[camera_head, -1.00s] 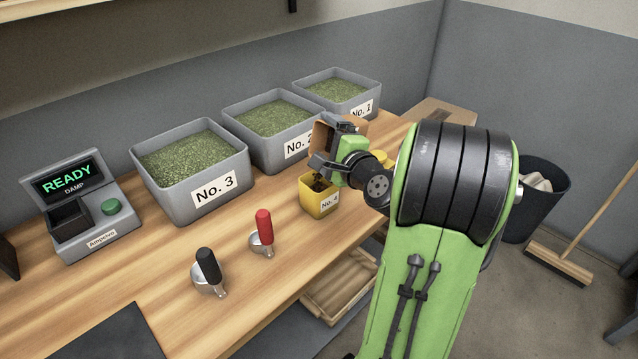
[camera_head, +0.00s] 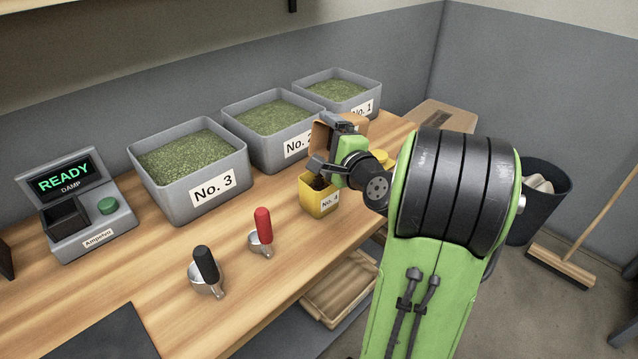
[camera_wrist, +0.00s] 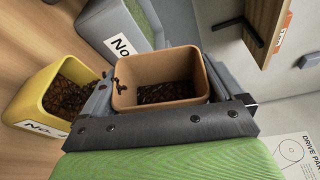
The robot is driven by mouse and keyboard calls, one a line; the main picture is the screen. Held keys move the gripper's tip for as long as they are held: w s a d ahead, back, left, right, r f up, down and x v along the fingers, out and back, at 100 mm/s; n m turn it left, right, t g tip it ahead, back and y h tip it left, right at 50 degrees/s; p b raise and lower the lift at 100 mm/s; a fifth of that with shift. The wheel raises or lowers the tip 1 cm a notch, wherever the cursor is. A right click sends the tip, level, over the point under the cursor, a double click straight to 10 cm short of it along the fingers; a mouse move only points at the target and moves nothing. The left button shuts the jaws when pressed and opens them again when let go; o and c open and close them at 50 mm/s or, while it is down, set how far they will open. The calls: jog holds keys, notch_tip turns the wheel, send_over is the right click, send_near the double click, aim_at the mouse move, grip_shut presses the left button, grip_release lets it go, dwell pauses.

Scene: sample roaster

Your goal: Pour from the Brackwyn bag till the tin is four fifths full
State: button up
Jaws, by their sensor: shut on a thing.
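The Brackwyn bag (camera_wrist: 160,65) is an open tan container with dark brown beans inside. My gripper (camera_wrist: 165,92) is shut on it, one jaw on each side. In the head view my gripper (camera_head: 335,150) holds the bag (camera_head: 323,135) tilted above the yellow tin. The tin (camera_head: 318,201), labelled No. 4, stands on the bench. In the wrist view the tin (camera_wrist: 32,95) holds dark beans below its rim; part of the inner wall is bare. A few beans show at the bag's lip on the tin side. The bag's name is not visible.
Grey bins No. 3 (camera_head: 190,190), No. 2 (camera_head: 268,140) and No. 1 (camera_head: 338,100) of green beans line the wall. A black-handled scoop (camera_head: 206,272) and a red-handled scoop (camera_head: 262,232) lie in front. A READY device (camera_head: 80,205) stands left.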

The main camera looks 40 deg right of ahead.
jog(key=shift+a+f+n+b, duration=0.1)
jog(key=shift+f+n+b, duration=0.15)
jog(key=shift+b, duration=0.4)
dwell(0.4)
jog(key=shift+f, duration=0.2)
dwell(0.5)
jog(key=shift+p, duration=0.3)
jog(key=shift+d+r+m+p, duration=0.1)
jog(key=shift+d+m+p, duration=0.25)
jog(key=shift+p, duration=0.7)
jog(key=shift+a+f, duration=0.1)
jog(key=shift+f, duration=0.15)
jog(key=shift+r+p, duration=1.35)
jog(key=shift+r, duration=0.25)
jog(key=shift+f, duration=0.1)
jog(key=shift+b, duration=0.3)
